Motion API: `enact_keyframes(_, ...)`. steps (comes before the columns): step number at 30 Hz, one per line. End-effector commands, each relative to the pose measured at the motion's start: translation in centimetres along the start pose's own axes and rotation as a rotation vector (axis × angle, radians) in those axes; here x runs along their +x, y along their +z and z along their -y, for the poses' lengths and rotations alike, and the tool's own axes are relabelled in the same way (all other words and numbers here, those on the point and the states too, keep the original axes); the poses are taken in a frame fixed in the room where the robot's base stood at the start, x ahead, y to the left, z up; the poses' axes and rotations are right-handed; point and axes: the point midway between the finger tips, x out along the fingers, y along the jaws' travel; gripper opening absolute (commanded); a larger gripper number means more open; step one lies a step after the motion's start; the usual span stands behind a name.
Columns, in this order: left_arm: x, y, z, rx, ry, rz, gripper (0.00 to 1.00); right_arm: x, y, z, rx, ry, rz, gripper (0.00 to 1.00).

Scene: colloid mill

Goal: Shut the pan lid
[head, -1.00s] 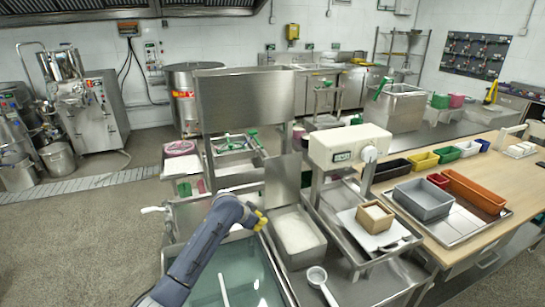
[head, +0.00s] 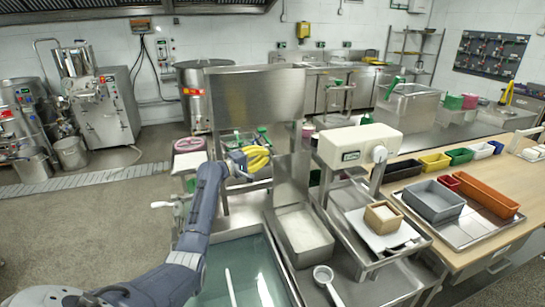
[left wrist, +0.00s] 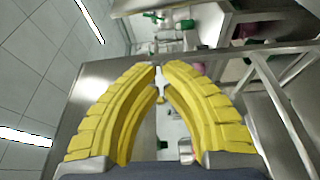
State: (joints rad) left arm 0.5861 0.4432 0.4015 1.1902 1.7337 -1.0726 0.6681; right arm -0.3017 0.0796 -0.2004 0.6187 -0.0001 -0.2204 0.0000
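The pan lid appears to be the big flat steel panel (head: 255,100), standing upright behind the work area in the head view. In the left wrist view a broad steel surface, likely the same panel (left wrist: 90,85), lies behind the fingers. My left gripper (head: 268,157) is below the panel's lower edge, its yellow fingers pointing right. In the left wrist view its fingertips (left wrist: 159,68) nearly meet, with only a narrow gap and nothing clearly held. I cannot tell whether it touches the panel. My right gripper is not in view.
A basin of greenish liquid (head: 240,270) lies below my left arm. A steel tray of white material (head: 303,232) and a white-headed machine (head: 358,145) stand to the right. The table (head: 510,172) holds coloured bins. Green handles (head: 263,133) show behind the gripper.

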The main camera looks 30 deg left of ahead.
Motion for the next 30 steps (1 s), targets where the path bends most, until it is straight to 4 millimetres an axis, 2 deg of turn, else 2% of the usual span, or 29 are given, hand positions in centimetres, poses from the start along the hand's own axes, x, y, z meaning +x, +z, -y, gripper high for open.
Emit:
enact_keyframes(9,5.0,0.1,-0.1,-0.001,0.001,0.003,0.0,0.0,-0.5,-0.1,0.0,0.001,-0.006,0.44)
enact_keyframes(21,8.7,0.2,0.0,0.002,-0.001,0.004,0.0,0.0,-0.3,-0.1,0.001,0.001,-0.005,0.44)
enact_keyframes(30,7.9,1.9,0.1,0.005,-0.002,0.004,0.0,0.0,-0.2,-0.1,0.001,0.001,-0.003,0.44)
